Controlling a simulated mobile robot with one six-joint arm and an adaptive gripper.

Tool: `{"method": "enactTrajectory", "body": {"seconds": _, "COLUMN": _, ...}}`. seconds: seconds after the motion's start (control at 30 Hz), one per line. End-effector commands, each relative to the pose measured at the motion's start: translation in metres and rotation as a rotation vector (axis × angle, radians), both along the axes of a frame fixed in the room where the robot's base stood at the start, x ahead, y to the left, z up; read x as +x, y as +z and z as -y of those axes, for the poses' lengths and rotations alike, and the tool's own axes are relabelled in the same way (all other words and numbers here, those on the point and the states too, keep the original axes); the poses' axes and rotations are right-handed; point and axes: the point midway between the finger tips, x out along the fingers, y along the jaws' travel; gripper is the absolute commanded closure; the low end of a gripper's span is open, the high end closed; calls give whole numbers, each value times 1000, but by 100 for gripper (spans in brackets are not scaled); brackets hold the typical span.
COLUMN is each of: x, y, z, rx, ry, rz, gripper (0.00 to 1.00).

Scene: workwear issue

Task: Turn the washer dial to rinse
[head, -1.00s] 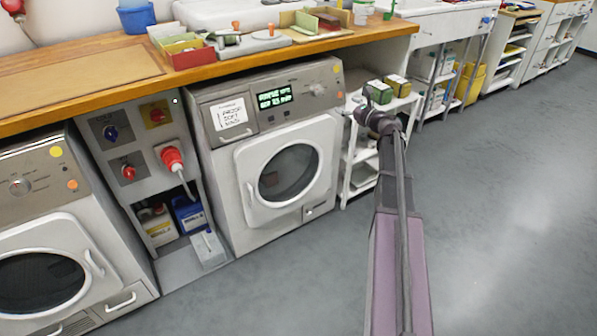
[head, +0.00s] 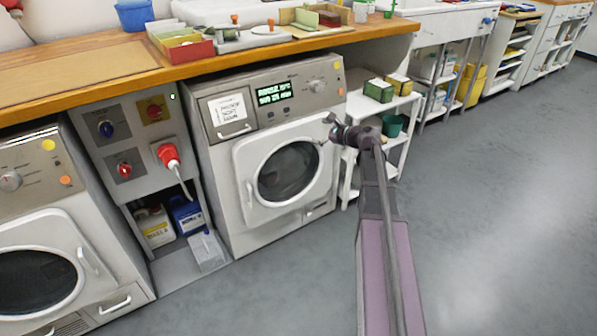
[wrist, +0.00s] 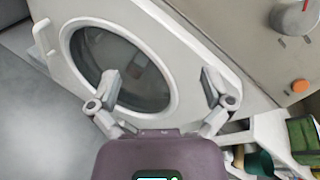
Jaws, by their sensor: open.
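The washer (head: 222,175) stands in the middle of the head view, under the wooden counter, with its round door (head: 287,172) closed. Its dial (head: 317,86) is on the right of the top panel, right of a lit green display (head: 275,92) whose text is too small to read surely. In the wrist view the dial (wrist: 297,17) shows at the top right corner with an orange button below it. My gripper (head: 330,130) is in front of the washer, below the dial and apart from it. In the wrist view my gripper (wrist: 159,76) is open and empty, facing the door.
A second machine (head: 30,220) with its own dial stands at left, beyond a grey socket panel (head: 138,140) with a red plug. A white shelf trolley (head: 397,108) with boxes stands right of the washer. The grey floor (head: 490,220) at right is clear.

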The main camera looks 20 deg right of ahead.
Motion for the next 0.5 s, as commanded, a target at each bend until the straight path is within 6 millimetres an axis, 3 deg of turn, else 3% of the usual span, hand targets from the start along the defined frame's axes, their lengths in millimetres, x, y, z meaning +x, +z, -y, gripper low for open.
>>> {"method": "enactTrajectory", "body": {"seconds": 0.5, "x": -25, "y": -51, "z": -51, "rx": -234, "ry": 152, "rz": -6, "gripper": 0}}
